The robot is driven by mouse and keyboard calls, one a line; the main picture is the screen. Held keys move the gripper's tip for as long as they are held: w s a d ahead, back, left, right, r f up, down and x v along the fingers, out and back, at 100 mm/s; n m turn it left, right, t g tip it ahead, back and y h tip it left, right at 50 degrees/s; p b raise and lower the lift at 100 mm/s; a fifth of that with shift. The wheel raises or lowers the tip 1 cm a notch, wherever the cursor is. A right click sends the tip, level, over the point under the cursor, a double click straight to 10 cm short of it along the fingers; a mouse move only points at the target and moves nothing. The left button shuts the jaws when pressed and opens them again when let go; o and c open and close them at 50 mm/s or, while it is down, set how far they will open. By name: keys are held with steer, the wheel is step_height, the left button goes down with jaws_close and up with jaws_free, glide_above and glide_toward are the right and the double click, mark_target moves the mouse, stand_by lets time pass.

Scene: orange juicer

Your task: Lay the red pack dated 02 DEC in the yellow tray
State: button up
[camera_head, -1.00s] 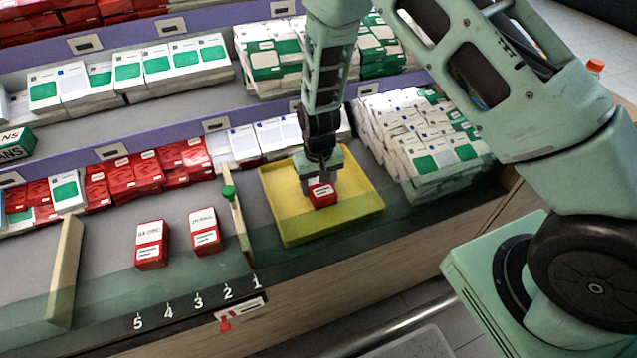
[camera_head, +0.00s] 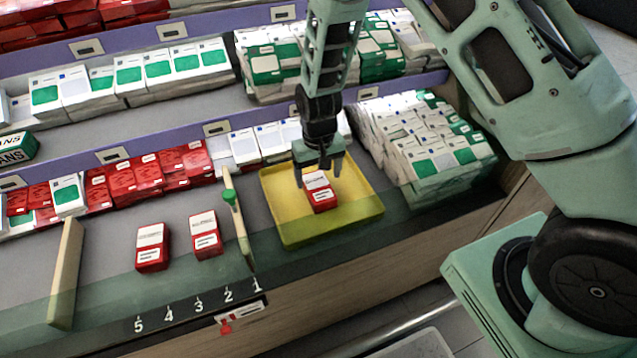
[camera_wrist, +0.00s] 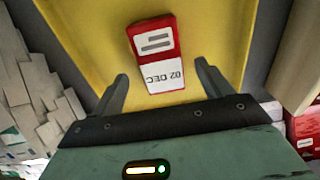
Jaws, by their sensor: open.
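The red and white pack (camera_head: 321,196) lies in the yellow tray (camera_head: 292,232). In the wrist view the pack (camera_wrist: 155,42) shows the label 02 DEC and rests on the yellow tray floor (camera_wrist: 90,30). My gripper (camera_head: 319,178) is above the pack, over the tray. In the wrist view my gripper (camera_wrist: 162,85) has its two fingers spread wide on either side of the pack's near end, apart from it. It holds nothing.
Two other red and white packs (camera_head: 152,246) (camera_head: 205,234) stand on the shelf left of the wooden divider with a green knob (camera_head: 238,220). White and green boxes (camera_head: 430,150) are piled right of the tray. Red boxes (camera_head: 140,174) line the back.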

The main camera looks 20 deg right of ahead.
mark_target(319, 186)
steer(key=s+a+r+n+y, duration=0.1)
steer(key=s+a+r, duration=0.2)
steer(key=r, duration=0.4)
steer(key=s+a+r+n, duration=0.1)
steer(key=s+a+r, duration=0.15)
steer(key=r, duration=0.45)
steer(key=s+r+n, duration=0.3)
steer(key=s+r, duration=0.2)
steer(key=s, duration=0.5)
steer(key=s+r+n, duration=0.2)
steer(key=s+r, duration=0.3)
steer(key=s, duration=0.6)
steer(key=shift+s+a+n, duration=0.3)
steer(key=shift+a+n, duration=0.1)
steer(key=shift+r, duration=0.1)
